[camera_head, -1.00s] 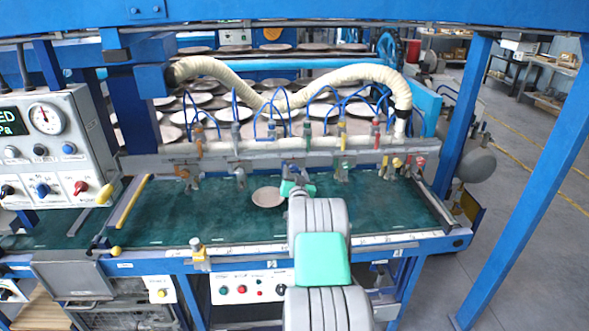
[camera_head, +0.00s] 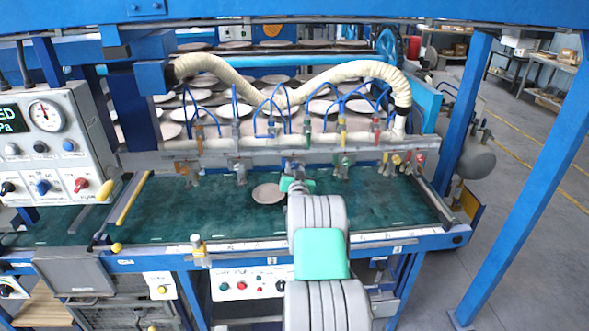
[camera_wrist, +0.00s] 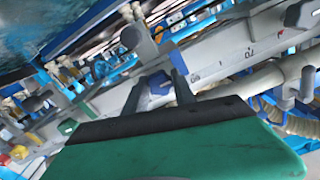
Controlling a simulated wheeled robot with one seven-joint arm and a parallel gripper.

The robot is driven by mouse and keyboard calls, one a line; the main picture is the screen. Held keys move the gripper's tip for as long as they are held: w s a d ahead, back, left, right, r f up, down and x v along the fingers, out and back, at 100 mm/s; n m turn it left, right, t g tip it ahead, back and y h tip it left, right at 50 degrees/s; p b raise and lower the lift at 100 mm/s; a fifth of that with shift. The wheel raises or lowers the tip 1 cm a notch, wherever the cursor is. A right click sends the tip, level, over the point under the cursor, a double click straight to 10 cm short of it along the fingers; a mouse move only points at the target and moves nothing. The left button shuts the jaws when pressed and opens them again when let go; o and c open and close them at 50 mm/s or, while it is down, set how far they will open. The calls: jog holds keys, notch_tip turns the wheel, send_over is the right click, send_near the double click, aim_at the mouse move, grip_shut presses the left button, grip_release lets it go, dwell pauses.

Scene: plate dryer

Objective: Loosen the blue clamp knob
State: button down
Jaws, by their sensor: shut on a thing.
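The blue clamp knob (camera_wrist: 160,86) shows between the two dark fingers of my gripper (camera_wrist: 157,80) in the wrist view. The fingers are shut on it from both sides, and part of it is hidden. In the head view my gripper (camera_head: 292,183) reaches to the middle of the clamp row, under the long grey rail (camera_head: 270,153). The knob is hidden there behind my gripper and arm.
Other clamps hang along the rail, such as a grey one (camera_head: 240,172) to the left and a red-topped one (camera_head: 416,160) to the right. A round plate (camera_head: 268,194) lies on the green belt (camera_head: 220,220). A gauge panel (camera_head: 45,140) stands left.

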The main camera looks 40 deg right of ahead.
jog(key=shift+f+b, duration=0.15)
jog(key=shift+b, duration=0.4)
jog(key=b, duration=0.2)
jog(key=n+b, duration=0.1)
jog(key=b, duration=0.1)
jog(key=shift+f+n, duration=0.3)
jog(key=n+b, duration=0.2)
jog(key=b, duration=0.3)
jog(key=shift+d+f+n, duration=0.1)
jog(key=shift+f+n, duration=0.05)
jog(key=shift+n, duration=0.15)
jog(key=n+b, duration=0.4)
jog(key=b, duration=0.5)
jog(key=shift+s+n, duration=0.1)
jog(key=shift+n, duration=0.2)
jog(key=n+b, duration=0.1)
jog(key=b, duration=0.1)
jog(key=n+b, duration=0.2)
jog(key=b, duration=0.1)
jog(key=shift+r+n, duration=0.25)
jog(key=shift+n, duration=0.05)
jog(key=n+b, duration=0.6)
jog(key=shift+d+r, duration=0.1)
jog(key=shift+r, duration=0.1)
jog(key=n+b, duration=0.2)
jog(key=n, duration=0.3)
jog(key=shift+r, duration=0.2)
jog(key=shift+n+b, duration=0.3)
jog(key=shift+n, duration=0.1)
